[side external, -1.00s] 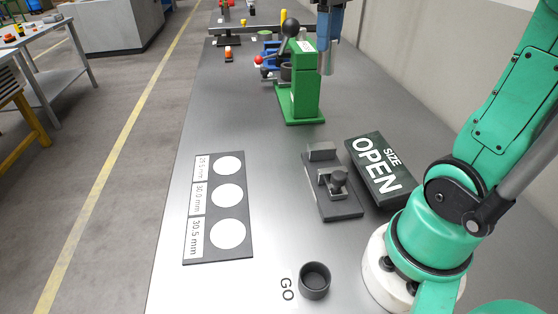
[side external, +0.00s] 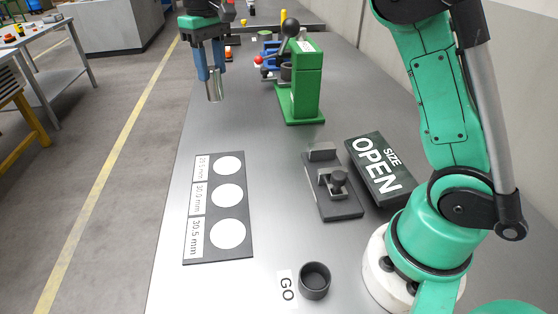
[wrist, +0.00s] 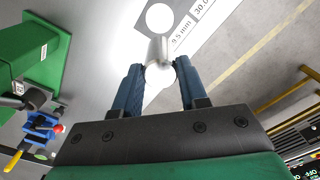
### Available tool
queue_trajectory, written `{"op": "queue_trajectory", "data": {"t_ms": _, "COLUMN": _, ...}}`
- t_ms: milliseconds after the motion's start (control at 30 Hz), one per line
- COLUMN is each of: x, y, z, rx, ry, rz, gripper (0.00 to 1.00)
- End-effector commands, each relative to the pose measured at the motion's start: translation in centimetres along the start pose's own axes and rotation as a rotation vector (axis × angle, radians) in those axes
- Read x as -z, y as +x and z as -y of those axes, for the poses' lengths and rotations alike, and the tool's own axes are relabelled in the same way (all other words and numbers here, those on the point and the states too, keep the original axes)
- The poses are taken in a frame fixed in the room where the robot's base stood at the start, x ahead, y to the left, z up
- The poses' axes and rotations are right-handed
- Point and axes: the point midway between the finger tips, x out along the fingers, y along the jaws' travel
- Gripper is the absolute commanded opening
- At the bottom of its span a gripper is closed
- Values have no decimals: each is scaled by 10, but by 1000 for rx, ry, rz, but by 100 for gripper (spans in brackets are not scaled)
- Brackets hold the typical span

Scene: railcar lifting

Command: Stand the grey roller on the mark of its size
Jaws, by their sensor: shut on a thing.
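My gripper (side external: 211,70) is shut on the grey roller (side external: 214,90) and holds it upright in the air, beyond the far end of the mark plate. In the wrist view the roller (wrist: 158,52) sits between the two blue fingers (wrist: 156,76). The dark mark plate (side external: 247,208) lies on the bench with three white round marks in a row, labelled 29.5 mm or similar at the far end, then 30.0 mm and 30.5 mm. The far mark (side external: 228,166) is nearest the roller. Part of the plate shows in the wrist view (wrist: 198,8).
A green press (side external: 302,85) stands right of my gripper. A grey gauge fixture (side external: 333,190) and a dark box reading "OPEN SIZE" (side external: 379,170) lie right of the plate. A dark cup (side external: 314,281) stands beside a GO label (side external: 286,287).

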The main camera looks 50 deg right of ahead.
Motion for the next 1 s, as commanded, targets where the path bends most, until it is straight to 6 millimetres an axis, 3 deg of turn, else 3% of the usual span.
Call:
{"op": "queue_trajectory", "data": {"t_ms": 400, "x": 0, "y": 99, "z": 0, "rx": 0, "ry": 0, "rz": 0, "gripper": 0}}
{"op": "queue_trajectory", "data": {"t_ms": 833, "x": 0, "y": 153, "z": 0, "rx": 0, "ry": 0, "rz": 0, "gripper": 0}}
{"op": "queue_trajectory", "data": {"t_ms": 1000, "x": -1, "y": 162, "z": 0, "rx": 0, "ry": 0, "rz": 0, "gripper": 0}}
